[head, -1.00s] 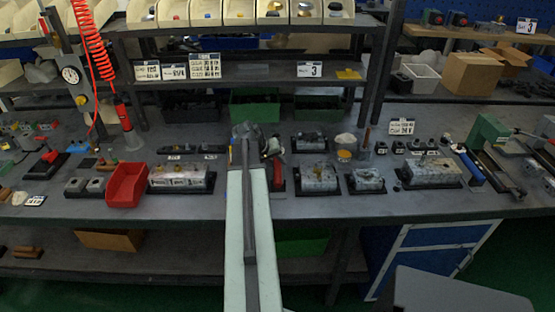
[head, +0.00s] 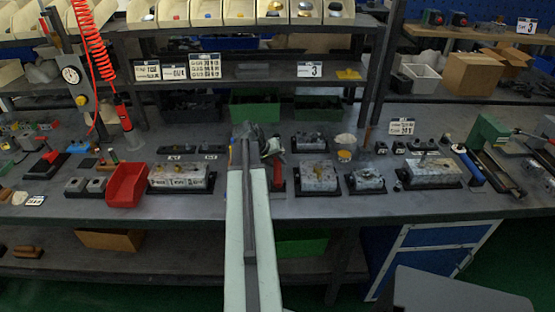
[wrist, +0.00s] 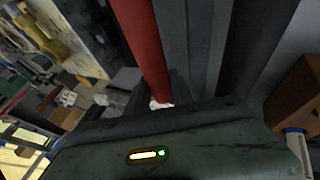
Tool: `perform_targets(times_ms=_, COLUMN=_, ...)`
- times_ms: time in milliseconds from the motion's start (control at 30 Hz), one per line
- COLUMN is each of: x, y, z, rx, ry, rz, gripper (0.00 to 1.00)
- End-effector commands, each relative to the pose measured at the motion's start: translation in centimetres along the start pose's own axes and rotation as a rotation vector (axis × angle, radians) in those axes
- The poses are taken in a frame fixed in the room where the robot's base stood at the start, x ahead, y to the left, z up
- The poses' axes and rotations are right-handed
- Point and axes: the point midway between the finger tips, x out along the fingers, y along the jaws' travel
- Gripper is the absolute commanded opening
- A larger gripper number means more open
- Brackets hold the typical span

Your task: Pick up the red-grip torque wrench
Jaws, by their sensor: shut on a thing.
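The torque wrench's red grip (head: 277,174) shows in the head view just right of my arm, upright at the bench's middle. My gripper (head: 272,150) is at the upper end of this grip and is shut on it. In the wrist view the red grip (wrist: 146,45) runs down from the top edge, close against the dark gripper parts, with a small pale end at its bottom. The rest of the wrench is hidden or too dark to make out.
A red bin (head: 127,184) and a valve block (head: 180,177) stand left of my arm. More valve blocks (head: 318,176) stand close on the right. The shelf with green bins (head: 255,107) is behind. A little bare bench lies along the front edge.

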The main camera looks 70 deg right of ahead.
Motion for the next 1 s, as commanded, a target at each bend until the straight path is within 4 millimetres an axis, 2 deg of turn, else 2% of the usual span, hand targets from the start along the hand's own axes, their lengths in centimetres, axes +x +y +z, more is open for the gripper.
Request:
perform_targets(times_ms=233, x=-0.1, y=-0.1, z=0.0, rx=0.001, ry=0.0, rz=-0.003, gripper=0.0)
perform_targets(times_ms=367, x=-0.9, y=0.4, z=-0.3, rx=0.001, ry=0.0, rz=-0.002, gripper=0.0)
perform_targets(times_ms=800, x=-7.5, y=4.2, z=-3.1, rx=0.0, ry=0.0, rz=0.0, gripper=0.0)
perform_targets(times_ms=1000, x=-8.4, y=4.7, z=-3.5, rx=0.0, ry=0.0, rz=0.0, gripper=0.0)
